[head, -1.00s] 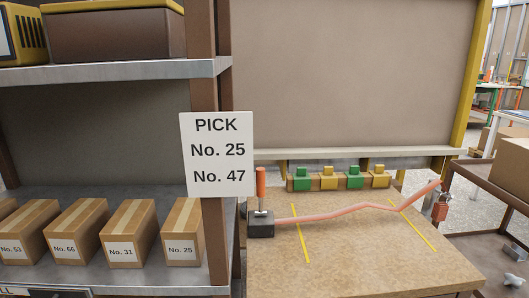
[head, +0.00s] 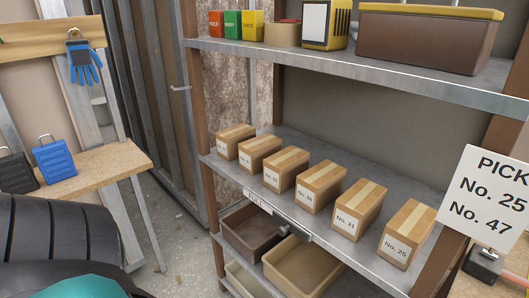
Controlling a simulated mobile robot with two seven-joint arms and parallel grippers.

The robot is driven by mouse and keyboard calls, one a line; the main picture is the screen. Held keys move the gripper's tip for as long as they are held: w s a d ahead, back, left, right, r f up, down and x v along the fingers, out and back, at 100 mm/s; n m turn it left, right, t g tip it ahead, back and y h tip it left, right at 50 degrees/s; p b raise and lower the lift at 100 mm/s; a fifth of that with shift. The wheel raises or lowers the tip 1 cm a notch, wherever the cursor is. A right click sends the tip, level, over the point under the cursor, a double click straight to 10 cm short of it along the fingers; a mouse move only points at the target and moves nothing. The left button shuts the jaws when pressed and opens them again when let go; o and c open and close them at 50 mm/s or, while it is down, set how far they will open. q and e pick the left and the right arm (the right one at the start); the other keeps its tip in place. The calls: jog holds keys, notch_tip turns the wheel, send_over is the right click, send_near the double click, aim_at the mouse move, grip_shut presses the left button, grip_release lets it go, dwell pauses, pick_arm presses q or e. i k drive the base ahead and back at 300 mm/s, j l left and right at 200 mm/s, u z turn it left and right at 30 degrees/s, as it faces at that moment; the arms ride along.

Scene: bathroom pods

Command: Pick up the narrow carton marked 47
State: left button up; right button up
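Several narrow brown cartons stand in a row on the middle metal shelf (head: 340,257) in the head view. The rightmost carton (head: 408,228) reads No. 25, and the carton beside it (head: 360,208) reads No. 31. Further left are a carton that seems to read 66 (head: 322,186) and one whose label is hard to read (head: 286,167). The two leftmost cartons, the second (head: 260,152) and the end one (head: 236,140), have labels too small to read. I cannot tell which carton is marked 47. A white sign (head: 483,190) reads PICK No. 25, No. 47. Neither gripper shows.
The upper shelf (head: 400,68) holds small boxes, a yellow case (head: 325,24) and a brown bin (head: 430,40). Open trays (head: 300,265) sit below the cartons. A wooden bench (head: 100,165) stands left. A large black ribbed shape (head: 60,240) fills the lower left.

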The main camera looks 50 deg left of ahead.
aim_at(252, 151)
jog(key=u, duration=1.55)
jog(key=i+j+u, duration=0.3)
jog(key=i+j, duration=0.2)
